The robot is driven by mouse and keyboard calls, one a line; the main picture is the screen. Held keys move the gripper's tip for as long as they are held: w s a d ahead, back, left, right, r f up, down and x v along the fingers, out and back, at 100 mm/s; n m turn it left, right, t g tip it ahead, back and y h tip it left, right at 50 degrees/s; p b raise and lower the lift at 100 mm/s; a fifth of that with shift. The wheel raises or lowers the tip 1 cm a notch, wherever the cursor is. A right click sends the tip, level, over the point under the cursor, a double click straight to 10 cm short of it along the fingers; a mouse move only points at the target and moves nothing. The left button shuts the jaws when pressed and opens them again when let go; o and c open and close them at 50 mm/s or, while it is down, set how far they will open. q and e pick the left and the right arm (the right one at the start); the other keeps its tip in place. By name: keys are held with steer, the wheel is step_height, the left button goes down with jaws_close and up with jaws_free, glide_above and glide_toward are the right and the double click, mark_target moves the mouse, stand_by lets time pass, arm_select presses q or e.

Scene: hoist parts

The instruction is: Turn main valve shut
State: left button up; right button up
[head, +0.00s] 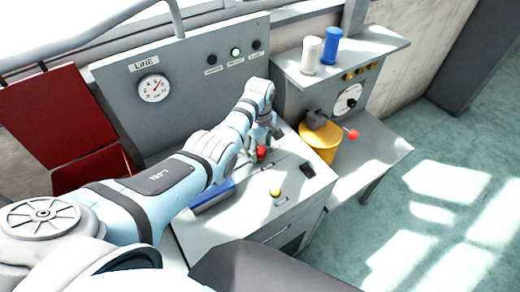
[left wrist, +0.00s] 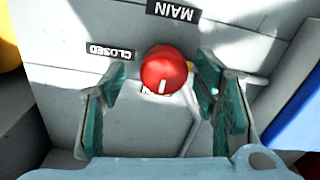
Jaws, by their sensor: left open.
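The main valve is a red round knob (left wrist: 164,70) with a short white mark, on a grey panel in the left wrist view. Its mark points down in the picture, towards a label mostly hidden by the knob. The upside-down labels MAIN (left wrist: 170,11) and CLOSED (left wrist: 110,52) stand beside it. My left gripper (left wrist: 160,85) is open, with one finger on each side of the knob; I cannot tell whether either touches it. In the head view the red knob (head: 262,153) shows just below my left gripper (head: 264,138). My right gripper is not in view.
A grey cabinet carries a yellow knob (head: 275,193) and a blue item (head: 212,196). A LINE gauge (head: 153,88) is on the panel behind. At right are a yellow drum (head: 320,145) with a red-tipped lever, and a shelf with white (head: 311,55) and blue (head: 331,45) cylinders.

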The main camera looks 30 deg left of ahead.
arm_select(q)
steer(key=shift+w+f, duration=0.1)
steer(key=shift+f, duration=0.15)
steer(key=shift+s+r, duration=0.2)
steer(key=shift+s, duration=0.05)
steer(key=shift+s+r, duration=0.1)
steer(key=shift+s, duration=0.05)
steer(key=shift+c, duration=0.7)
steer(key=c, duration=1)
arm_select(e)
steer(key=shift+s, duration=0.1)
